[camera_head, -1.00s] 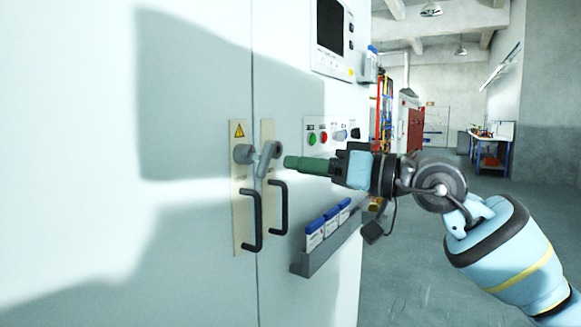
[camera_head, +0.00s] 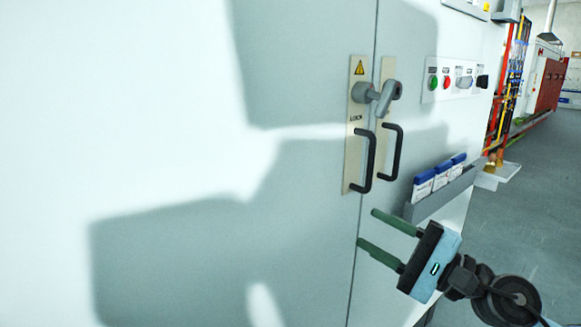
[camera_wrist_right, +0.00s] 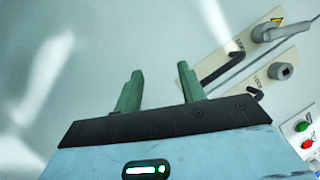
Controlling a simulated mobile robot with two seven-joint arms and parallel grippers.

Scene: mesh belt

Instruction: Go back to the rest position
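My right gripper (camera_head: 367,229) is at the lower right of the head view, its two green fingers apart with nothing between them. It is below the door handles and in front of the cabinet's right side. The right wrist view shows the same open fingers (camera_wrist_right: 158,88) before the pale cabinet door. The grey cabinet (camera_head: 300,185) has two doors with black handles (camera_head: 366,160) and (camera_head: 392,152) on beige plates, and a grey lock lever (camera_head: 379,94) above them. In the right wrist view the lever (camera_wrist_right: 275,32) is at the upper right, apart from the fingers. My left gripper is not in view.
A button panel (camera_head: 456,80) with green and red buttons is right of the handles. A grey holder (camera_head: 440,196) with blue-topped cards is close above my right gripper. Open grey floor (camera_head: 530,215) lies to the right. Red and yellow equipment (camera_head: 508,85) stands farther back.

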